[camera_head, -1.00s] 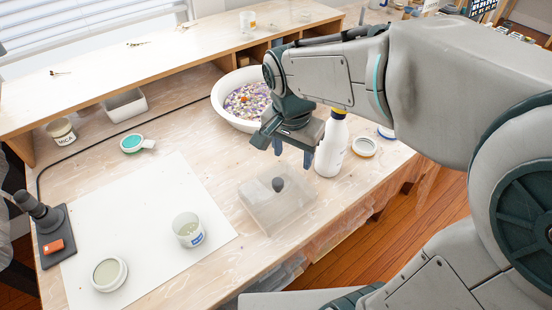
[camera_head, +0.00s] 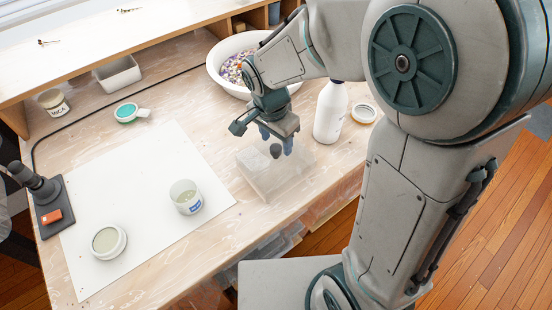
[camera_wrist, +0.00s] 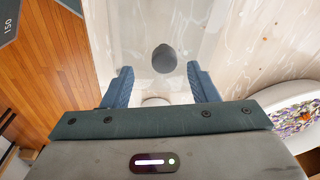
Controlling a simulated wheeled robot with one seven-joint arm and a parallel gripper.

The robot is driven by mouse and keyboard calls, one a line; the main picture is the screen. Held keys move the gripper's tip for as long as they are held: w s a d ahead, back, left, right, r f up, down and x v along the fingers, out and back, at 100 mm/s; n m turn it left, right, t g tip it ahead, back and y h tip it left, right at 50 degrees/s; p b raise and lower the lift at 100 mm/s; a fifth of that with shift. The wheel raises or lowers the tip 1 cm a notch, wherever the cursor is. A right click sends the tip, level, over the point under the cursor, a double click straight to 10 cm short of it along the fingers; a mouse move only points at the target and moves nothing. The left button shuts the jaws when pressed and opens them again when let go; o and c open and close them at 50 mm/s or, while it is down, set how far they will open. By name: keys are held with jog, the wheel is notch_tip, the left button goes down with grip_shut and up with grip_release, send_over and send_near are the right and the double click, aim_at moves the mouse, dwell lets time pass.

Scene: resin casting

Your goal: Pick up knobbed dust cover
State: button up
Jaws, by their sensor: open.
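The knobbed dust cover (camera_head: 262,182) is a clear, box-like cover with a dark round knob (camera_head: 276,151) on top. It sits on the workbench, right of the white sheet. My gripper (camera_head: 275,142) is open and points down over the cover, its fingers on either side of the knob in the head view. In the wrist view the knob (camera_wrist: 164,59) shows centred between the line of the two blue fingers (camera_wrist: 162,88), a little beyond their tips. I see no contact with the knob. The clear walls are hard to make out against the bench.
A white bottle (camera_head: 330,112) stands just right of my gripper, with a jar lid (camera_head: 363,113) beyond it. A white bowl of colourful bits (camera_head: 226,72) is behind. A cup (camera_head: 186,197) and a round dish (camera_head: 108,241) stand on the white sheet (camera_head: 150,200).

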aim_at(276, 147)
jog(key=f, duration=0.4)
jog(key=shift+w+f, duration=0.2)
jog(key=shift+w, duration=0.2)
jog(key=shift+c, duration=0.3)
jog(key=c, duration=1)
jog(key=shift+c, duration=0.2)
